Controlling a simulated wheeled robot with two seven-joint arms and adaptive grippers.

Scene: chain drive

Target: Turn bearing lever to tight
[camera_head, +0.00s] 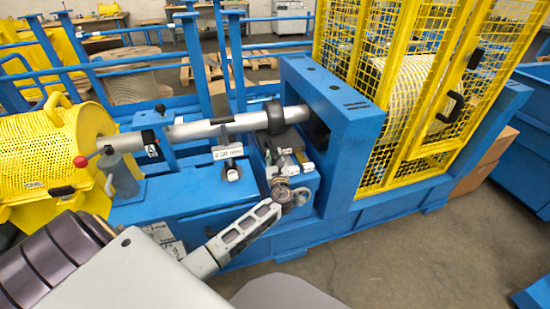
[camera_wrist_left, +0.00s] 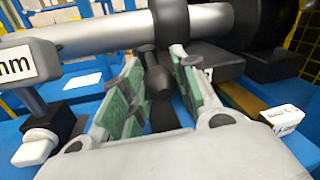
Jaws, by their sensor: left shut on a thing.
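The bearing lever (camera_wrist_left: 160,82) is black with a rounded knob, and it shows in the left wrist view below the black collar (camera_wrist_left: 171,22) on the grey shaft. My left gripper (camera_wrist_left: 157,75) has its green-padded fingers on both sides of the lever, shut on it. In the head view my left gripper (camera_head: 284,160) is just below the black collar (camera_head: 276,116), and the lever is hard to make out there. Any tight marking is not readable. My right gripper is not in view.
The grey shaft (camera_head: 205,128) runs across the blue machine frame (camera_head: 345,115). A yellow mesh guard (camera_head: 375,60) stands at the right, and a yellow perforated cover (camera_head: 40,140) at the left. Floor is clear at front right.

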